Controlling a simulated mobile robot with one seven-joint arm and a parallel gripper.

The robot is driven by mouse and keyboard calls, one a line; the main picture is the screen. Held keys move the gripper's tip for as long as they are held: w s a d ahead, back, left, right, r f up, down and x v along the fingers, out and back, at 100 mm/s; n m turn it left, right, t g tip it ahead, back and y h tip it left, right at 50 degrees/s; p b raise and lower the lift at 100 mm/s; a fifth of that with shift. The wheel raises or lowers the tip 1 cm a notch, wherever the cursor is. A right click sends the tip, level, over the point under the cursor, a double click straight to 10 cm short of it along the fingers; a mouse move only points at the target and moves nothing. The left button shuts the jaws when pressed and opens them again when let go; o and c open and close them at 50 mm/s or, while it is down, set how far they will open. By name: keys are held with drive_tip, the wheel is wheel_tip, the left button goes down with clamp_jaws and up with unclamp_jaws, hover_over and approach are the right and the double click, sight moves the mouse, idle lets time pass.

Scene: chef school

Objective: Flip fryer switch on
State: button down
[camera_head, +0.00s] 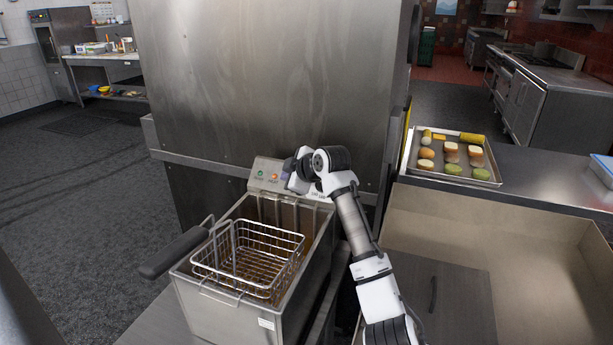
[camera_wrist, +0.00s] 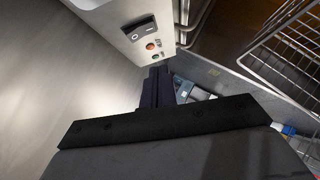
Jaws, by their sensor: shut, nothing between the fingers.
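The fryer (camera_head: 205,305) is a steel box with a raised control panel (camera_head: 256,171) at its back, bearing a green and an orange light. In the wrist view the panel (camera_wrist: 127,15) shows a black rocker switch (camera_wrist: 141,28) above the orange light (camera_wrist: 151,46) and green light (camera_wrist: 154,57). My gripper (camera_head: 286,173) is at the panel's right side in the head view, hiding the switch there. In the wrist view the dark fingers of my gripper (camera_wrist: 158,70) are shut and empty, just below the lights. Whether they touch the panel is unclear.
A wire basket (camera_head: 250,262) with a black handle (camera_head: 174,253) sits in the fryer. A large steel cabinet (camera_head: 270,75) stands close behind the panel. A tray (camera_head: 425,176) of food lies on the counter at right. Open floor (camera_head: 75,190) lies to the left.

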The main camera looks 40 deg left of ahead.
drive_tip(key=s+f+v, duration=0.1)
drive_tip(key=v, duration=0.8)
drive_tip(key=shift+d+r+p, duration=0.15)
drive_tip(key=shift+d+p, duration=0.2)
drive_tip(key=shift+d, duration=0.15)
drive_tip(key=shift+s, duration=0.1)
